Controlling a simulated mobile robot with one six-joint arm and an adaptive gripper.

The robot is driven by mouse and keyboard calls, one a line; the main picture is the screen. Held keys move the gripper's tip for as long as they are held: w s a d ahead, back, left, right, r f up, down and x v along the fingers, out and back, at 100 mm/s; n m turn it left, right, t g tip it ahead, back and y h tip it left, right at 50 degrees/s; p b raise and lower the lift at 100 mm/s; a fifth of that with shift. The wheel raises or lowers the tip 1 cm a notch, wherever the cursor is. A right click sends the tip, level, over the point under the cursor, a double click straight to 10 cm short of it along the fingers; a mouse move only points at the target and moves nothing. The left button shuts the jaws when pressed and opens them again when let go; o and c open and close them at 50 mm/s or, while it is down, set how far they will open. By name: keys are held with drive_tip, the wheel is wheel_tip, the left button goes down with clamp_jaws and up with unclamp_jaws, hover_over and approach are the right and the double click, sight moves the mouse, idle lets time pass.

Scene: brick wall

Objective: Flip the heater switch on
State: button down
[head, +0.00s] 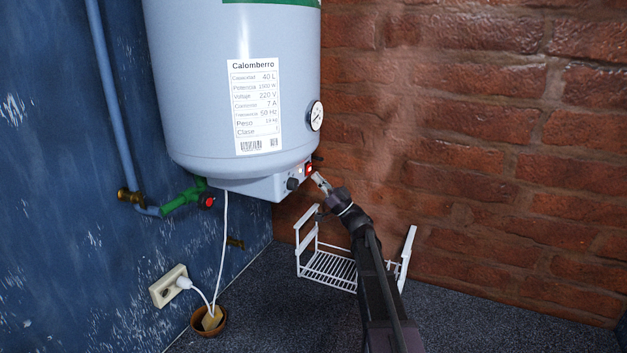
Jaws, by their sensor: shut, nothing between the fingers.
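The heater (205,130) is a large pale blue-white tank on the left, with a label and a round gauge (315,115). A small control box (272,187) sits under it, with a dark knob (292,183). The red switch (309,169) is at the right end of the box and shows a bright spot. My gripper (319,180) is shut and empty, its tip just below and right of the switch. I cannot tell if the tip touches it. Which way the switch is tipped is too small to tell.
A white wire rack (330,270) stands behind my arm. A green valve (184,198) and a blue pipe (112,95) are at left. A white cord runs down to an outlet (168,287) near a brown pot (222,318). The brick wall (500,150) is at right.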

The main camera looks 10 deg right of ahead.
drive_tip(key=b+v, duration=0.8)
drive_tip(key=v, duration=0.4)
drive_tip(key=shift+d, duration=0.2)
drive_tip(key=shift+s, duration=0.1)
idle(0.5)
